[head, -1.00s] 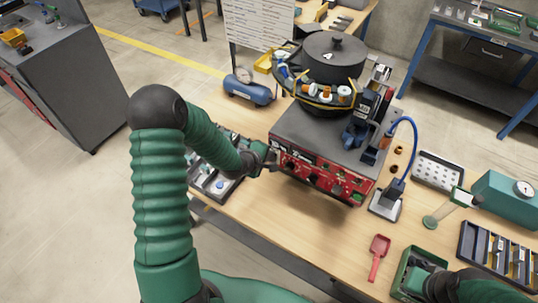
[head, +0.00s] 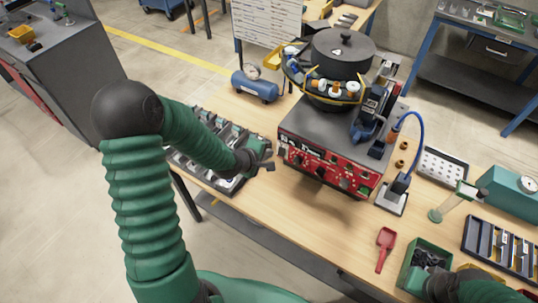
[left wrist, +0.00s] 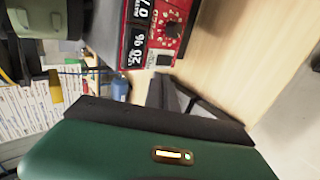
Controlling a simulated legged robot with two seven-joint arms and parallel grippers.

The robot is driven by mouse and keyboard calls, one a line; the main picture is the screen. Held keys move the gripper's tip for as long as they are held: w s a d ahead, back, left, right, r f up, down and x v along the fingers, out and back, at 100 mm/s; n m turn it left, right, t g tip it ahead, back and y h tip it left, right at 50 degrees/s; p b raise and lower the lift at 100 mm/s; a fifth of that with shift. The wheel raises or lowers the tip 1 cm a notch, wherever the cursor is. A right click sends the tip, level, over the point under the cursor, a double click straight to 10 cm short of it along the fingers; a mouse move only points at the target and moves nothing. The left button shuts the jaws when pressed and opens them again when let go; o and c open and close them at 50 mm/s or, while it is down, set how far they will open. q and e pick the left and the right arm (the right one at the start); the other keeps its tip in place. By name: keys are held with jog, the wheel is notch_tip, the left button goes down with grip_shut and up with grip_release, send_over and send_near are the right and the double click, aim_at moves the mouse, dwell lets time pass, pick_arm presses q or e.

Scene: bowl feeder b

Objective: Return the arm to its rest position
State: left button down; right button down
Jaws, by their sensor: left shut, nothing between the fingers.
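My left gripper (head: 267,161) is shut and empty. It hangs over the table's left part, a little to the left of the red front panel (head: 322,168) of the bowl feeder, apart from it. The feeder's black lidded bowl (head: 340,58) stands on the grey-topped base. My right arm comes in at the bottom right; its gripper (head: 430,262) is at a green bin, its fingers largely hidden.
A compartment tray (head: 225,187) lies under my left forearm. A blue air tank (head: 255,88) stands behind it. A red scoop (head: 385,248), the green bin (head: 413,272) and a grey slotted tray (head: 482,262) are at the right front. Bare wood lies before the feeder.

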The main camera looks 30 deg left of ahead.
pick_arm(q)
jog(key=s+d+r+m+g, duration=0.2)
jog(key=s+d+m, duration=0.4)
jog(key=s+m, duration=0.3)
jog(key=s+d+r+m+g, duration=0.2)
jog(key=s+d+m+g, duration=0.3)
jog(key=s+m, duration=0.4)
jog(key=shift+s+d+r, duration=0.3)
jog(key=shift+s+d, duration=0.25)
jog(key=shift+a, duration=0.1)
